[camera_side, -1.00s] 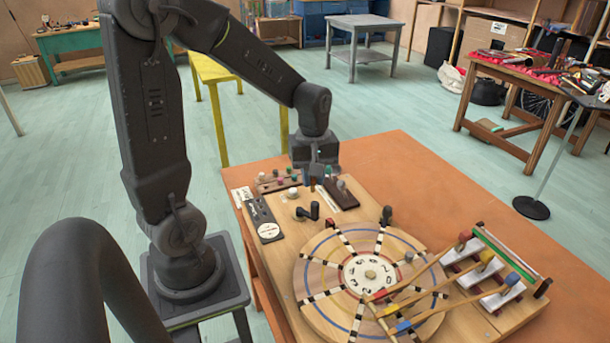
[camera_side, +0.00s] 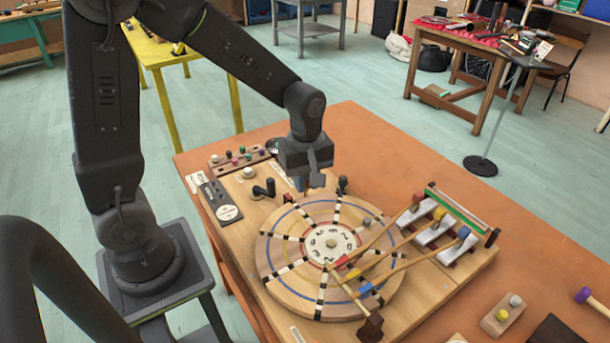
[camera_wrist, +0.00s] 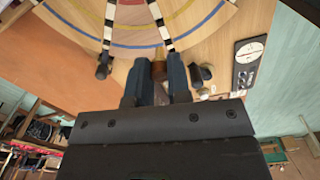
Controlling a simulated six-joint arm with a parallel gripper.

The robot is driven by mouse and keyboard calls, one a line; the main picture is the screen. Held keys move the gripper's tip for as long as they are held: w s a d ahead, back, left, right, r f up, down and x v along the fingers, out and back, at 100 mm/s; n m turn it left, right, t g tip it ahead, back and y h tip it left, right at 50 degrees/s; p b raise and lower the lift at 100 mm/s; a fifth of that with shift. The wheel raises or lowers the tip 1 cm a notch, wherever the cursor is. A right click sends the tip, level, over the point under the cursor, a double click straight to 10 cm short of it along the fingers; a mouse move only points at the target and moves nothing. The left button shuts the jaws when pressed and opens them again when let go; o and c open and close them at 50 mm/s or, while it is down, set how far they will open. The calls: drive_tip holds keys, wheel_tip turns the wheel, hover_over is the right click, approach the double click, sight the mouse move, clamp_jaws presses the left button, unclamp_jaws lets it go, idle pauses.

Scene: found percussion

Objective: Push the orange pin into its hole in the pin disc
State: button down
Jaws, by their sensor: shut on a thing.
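The pin disc (camera_side: 283,273) is a large round wooden disc with coloured rings, black-and-white radial strips and a pale numbered centre. Its near part also shows at the top of the wrist view (camera_wrist: 187,28). My gripper (camera_side: 309,187) points down at the disc's back edge in the side view. In the wrist view my gripper (camera_wrist: 160,62) has its two dark fingers close together around a small brownish-orange piece (camera_wrist: 159,70), which looks like the orange pin. The pin's tip and its hole cannot be made out. I cannot tell whether the pin touches the disc.
Black knobs stand on either side of my gripper, one at the crank (camera_side: 265,188) and one behind the disc (camera_side: 342,184). A rack of coloured pegs (camera_side: 240,158) lies at the back left. Mallets with coloured bands (camera_side: 398,262) reach over the disc's right side.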

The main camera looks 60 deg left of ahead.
sight(306, 196)
drive_tip(key=shift+f, duration=2.5)
drive_tip(key=shift+f, duration=1.55)
drive_tip(key=c, duration=1)
unclamp_jaws()
